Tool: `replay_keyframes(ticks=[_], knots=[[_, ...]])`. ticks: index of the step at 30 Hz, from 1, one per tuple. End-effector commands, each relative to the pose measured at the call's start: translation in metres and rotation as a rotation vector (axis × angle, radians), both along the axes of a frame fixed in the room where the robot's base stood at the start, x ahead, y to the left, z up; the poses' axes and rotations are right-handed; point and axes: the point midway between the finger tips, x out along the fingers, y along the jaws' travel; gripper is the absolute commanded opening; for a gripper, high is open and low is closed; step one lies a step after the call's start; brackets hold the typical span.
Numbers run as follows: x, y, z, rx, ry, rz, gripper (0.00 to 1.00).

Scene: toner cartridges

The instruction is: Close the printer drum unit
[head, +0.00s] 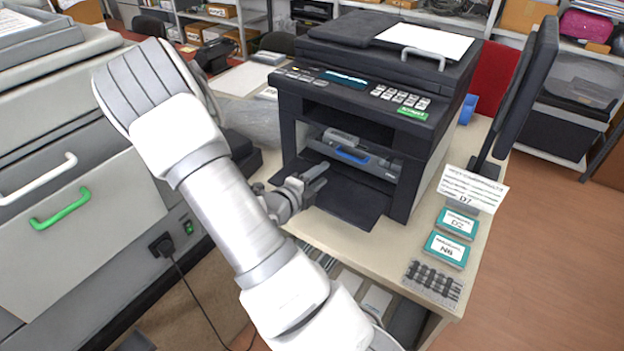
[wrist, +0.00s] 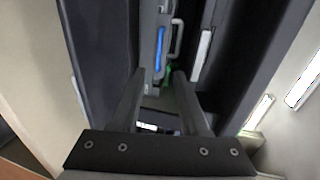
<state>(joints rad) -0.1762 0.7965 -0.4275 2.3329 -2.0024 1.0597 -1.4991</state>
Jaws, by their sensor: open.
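The black printer (head: 440,122) stands on the desk with its front flap (head: 345,200) folded down. The grey drum unit (head: 378,166) sits inside the front opening, with a blue handle (head: 351,156) on its face. In the wrist view the blue handle (wrist: 160,48) shows ahead, beside a grey loop handle (wrist: 177,38). My gripper (head: 322,176) is open and empty above the flap, to the left of and in front of the drum unit. In the wrist view my gripper (wrist: 158,78) points into the opening, its fingertips short of the blue handle. How far out the drum unit sits is unclear.
A monitor (head: 522,90) stands close to the printer's right. Teal-labelled boxes (head: 446,250) and a dark rack (head: 433,284) lie on the desk's right side. A large grey machine (head: 90,200) stands on the left. Paper (head: 425,38) lies on the printer's top.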

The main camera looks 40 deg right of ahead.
Motion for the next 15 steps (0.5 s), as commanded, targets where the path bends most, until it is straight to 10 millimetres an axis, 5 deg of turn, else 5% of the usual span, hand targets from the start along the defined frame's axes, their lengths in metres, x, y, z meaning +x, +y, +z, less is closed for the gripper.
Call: replay_keyframes(ticks=[6, 15], knots=[[-0.008, 0.029, 0.007, 0.0, 0.001, 0.001, 0.45], [-0.011, 0.035, 0.008, 0.0, 0.001, -0.001, 0.45]])
